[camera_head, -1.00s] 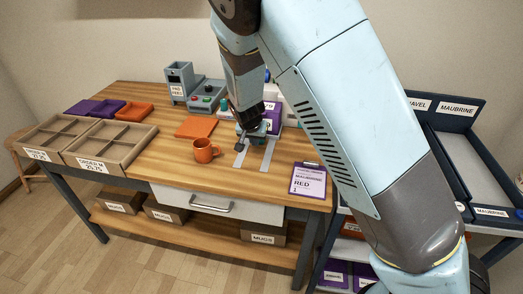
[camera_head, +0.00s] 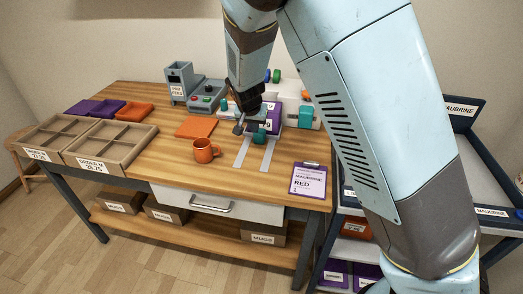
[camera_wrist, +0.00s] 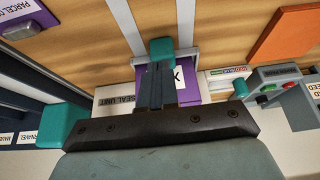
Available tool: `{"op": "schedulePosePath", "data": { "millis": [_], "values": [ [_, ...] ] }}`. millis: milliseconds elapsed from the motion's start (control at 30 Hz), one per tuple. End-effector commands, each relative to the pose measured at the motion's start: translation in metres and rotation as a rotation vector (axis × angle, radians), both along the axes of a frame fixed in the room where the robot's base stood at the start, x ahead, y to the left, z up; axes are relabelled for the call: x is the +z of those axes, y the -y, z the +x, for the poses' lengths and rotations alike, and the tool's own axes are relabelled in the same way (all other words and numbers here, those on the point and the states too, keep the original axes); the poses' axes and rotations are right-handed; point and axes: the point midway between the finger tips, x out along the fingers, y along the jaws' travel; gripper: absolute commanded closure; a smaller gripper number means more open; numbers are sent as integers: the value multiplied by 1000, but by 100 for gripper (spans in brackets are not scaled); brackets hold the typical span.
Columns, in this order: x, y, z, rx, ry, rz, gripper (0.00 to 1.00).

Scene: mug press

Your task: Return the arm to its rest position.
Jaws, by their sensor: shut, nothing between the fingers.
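My arm crosses the right half of the head view and bends down to my gripper (camera_head: 239,128), which is shut and empty. It hangs above the table by the press unit (camera_head: 298,116), in front of its purple part. In the wrist view, the closed dark fingers (camera_wrist: 156,85) point at a teal block (camera_wrist: 161,50) on the unit; I cannot tell whether they touch it. The orange mug (camera_head: 204,151) stands upright on the table, left of my gripper and apart from it.
An orange sheet (camera_head: 196,127) and a grey pad feeder (camera_head: 180,80) are at the back. A clipboard (camera_head: 308,179) lies at the right front. A dark shelf rack (camera_head: 475,150) stands right.

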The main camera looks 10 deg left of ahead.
Motion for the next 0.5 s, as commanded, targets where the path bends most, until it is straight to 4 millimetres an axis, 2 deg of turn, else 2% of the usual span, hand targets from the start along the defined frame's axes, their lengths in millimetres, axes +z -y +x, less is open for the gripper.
{"op": "schedulePosePath", "data": {
  "millis": [300, 367, 500],
  "values": [
    [3, 4, 0, -3, -4, 4, 100],
    [7, 11, 1, -7, -11, 11, 100],
    [28, 40, -1, -23, -44, 38, 100]
  ]
}}
